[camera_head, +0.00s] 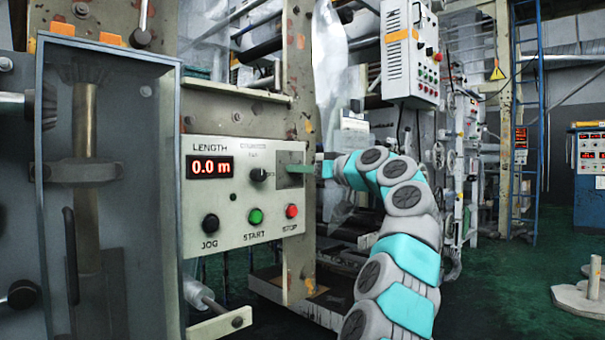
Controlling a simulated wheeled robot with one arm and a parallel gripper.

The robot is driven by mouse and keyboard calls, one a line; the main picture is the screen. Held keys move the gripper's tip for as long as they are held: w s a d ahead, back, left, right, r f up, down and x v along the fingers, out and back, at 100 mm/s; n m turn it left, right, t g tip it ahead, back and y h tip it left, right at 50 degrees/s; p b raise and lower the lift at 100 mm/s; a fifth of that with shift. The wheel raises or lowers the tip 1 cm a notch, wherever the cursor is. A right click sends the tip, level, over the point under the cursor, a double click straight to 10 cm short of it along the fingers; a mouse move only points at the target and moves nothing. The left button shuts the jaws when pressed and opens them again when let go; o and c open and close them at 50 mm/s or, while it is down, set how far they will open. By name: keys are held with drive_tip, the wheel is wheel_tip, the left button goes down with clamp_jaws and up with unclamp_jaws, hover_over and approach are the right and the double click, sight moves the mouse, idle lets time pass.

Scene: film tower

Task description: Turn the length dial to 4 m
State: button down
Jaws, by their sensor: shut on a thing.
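The length dial (258,174) is a small black knob on the pale control panel, right of the red display (210,167). The display reads 0.0 m under the word LENGTH. My gripper (269,173) reaches in from the right, level with the dial, and is shut on it. The fingers are small and partly blend with a grey plate on the panel, so their exact grip is hard to see. The dial's pointer and the small lettering around it are too blurred to read.
Below are the black JOG (210,223), green START (255,216) and red STOP (291,211) buttons. A grey open-fronted housing (172,250) stands close on the left. A white control box (409,52) hangs at upper right. Green floor at right is mostly open.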

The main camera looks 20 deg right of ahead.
drive_tip(key=n, duration=1.2)
drive_tip(key=shift+a+f+n, duration=0.1)
drive_tip(key=shift+a+n, duration=0.05)
drive_tip(key=shift+n, duration=0.25)
idle(0.3)
drive_tip(key=shift+c, duration=1.9)
unclamp_jaws()
drive_tip(key=shift+s, duration=0.1)
